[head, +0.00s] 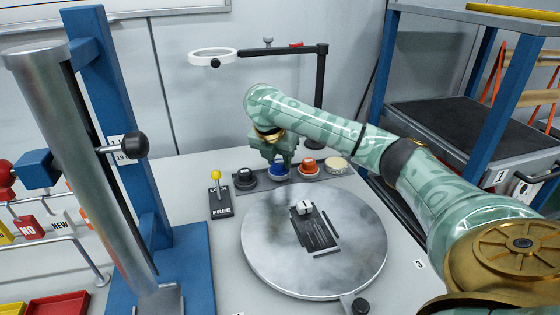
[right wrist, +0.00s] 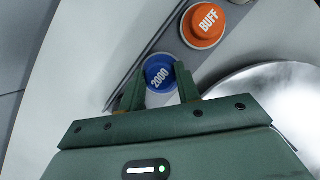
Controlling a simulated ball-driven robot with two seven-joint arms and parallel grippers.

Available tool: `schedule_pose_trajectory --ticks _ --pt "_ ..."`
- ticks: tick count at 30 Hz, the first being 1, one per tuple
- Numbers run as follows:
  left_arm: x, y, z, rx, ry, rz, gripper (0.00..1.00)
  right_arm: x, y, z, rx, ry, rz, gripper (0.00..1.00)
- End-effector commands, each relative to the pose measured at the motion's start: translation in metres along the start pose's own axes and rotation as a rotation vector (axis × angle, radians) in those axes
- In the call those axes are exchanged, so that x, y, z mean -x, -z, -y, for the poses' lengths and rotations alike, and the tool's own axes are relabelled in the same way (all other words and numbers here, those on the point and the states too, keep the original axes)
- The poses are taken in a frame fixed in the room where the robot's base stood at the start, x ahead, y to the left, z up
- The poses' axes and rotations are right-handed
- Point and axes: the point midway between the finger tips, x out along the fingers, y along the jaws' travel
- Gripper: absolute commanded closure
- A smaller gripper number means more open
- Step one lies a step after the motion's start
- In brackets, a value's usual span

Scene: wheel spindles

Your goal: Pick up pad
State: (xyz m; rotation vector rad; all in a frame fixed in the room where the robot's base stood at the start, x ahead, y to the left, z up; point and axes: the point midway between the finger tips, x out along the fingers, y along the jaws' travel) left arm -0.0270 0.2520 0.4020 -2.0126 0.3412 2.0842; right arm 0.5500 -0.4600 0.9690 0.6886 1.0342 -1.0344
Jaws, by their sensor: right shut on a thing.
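The blue pad marked 2000 (head: 279,172) sits in the strip of round pads behind the round metal plate. It also shows in the right wrist view (right wrist: 159,72), between the two green fingers. My right gripper (head: 281,160) reaches down from above and is shut on the blue pad. The pad appears still at its place in the row; I cannot tell whether it is lifted. An orange pad marked BUFF (right wrist: 204,22) is just right of it, also in the head view (head: 308,166). A dark pad (head: 244,177) is to its left and a cream pad (head: 336,163) at the right end. My left gripper is out of view.
The round metal plate (head: 268,245) holds a dark slotted piece with a white block (head: 304,208) marked 1. A yellow-knobbed lever (head: 216,185) stands left of the pads. A lamp arm (head: 320,95) rises behind. A blue-framed press (head: 100,90) is left, a cart (head: 440,120) right.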

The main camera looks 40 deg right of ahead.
Motion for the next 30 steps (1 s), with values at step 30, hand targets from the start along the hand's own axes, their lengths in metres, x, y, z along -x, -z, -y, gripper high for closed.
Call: schedule_pose_trajectory --ticks 30 --pt "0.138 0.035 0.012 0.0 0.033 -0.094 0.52 0.155 0.071 0.065 -0.002 -0.001 -0.001 0.93"
